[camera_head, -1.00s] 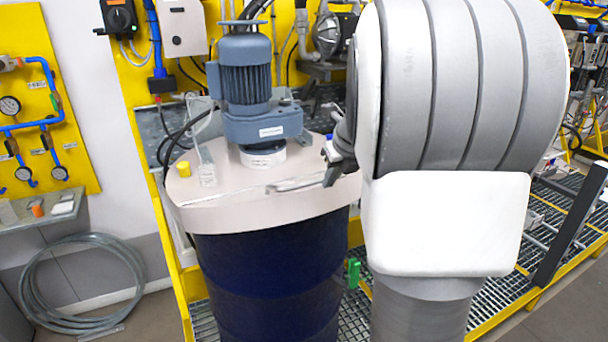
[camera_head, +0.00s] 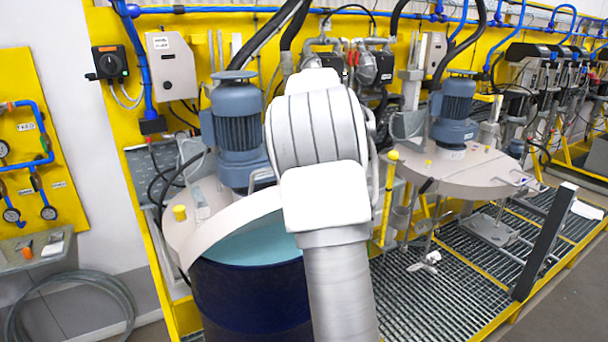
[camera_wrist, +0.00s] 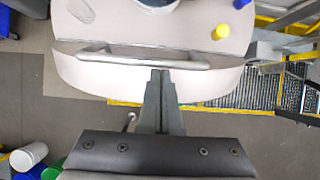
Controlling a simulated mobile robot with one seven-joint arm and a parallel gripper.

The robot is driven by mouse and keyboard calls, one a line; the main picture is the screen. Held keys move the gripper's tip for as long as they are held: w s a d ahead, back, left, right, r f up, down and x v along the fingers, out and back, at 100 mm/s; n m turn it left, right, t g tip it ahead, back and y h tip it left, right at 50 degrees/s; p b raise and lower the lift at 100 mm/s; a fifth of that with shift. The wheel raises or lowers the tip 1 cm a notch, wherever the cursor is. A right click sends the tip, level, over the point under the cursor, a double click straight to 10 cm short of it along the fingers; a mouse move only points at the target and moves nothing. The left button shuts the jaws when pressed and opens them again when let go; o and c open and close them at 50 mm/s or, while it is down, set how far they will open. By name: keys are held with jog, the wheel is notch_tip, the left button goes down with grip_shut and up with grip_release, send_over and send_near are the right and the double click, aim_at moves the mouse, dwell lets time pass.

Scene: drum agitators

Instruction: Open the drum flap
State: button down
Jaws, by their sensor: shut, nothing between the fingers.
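The dark blue drum (camera_head: 250,300) stands left of my arm in the head view. Its pale front flap (camera_head: 228,222) is tilted up from the rim, and a turquoise interior (camera_head: 262,243) shows below it. In the wrist view the flap (camera_wrist: 85,74) spans the upper middle, with a grey bar handle (camera_wrist: 130,58) along it. My gripper (camera_wrist: 160,73) is shut and empty, its fingertips at the flap just below the handle. I cannot tell whether they touch it. My arm hides the gripper and the right part of the flap in the head view.
A blue-grey agitator motor (camera_head: 238,135) stands on the drum's fixed lid, with a yellow cap (camera_head: 180,213) beside it. A second agitator lid (camera_head: 460,172) is at the right. Metal grating (camera_head: 440,290) lies below. A coiled hose (camera_head: 75,285) is at lower left.

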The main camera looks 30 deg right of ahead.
jog(key=w+r, duration=0.2)
jog(key=w, duration=0.5)
jog(key=shift+w+d, duration=0.25)
jog(key=shift+w, duration=0.1)
jog(key=shift+r, duration=0.1)
jog(key=shift+r, duration=0.1)
dwell(0.3)
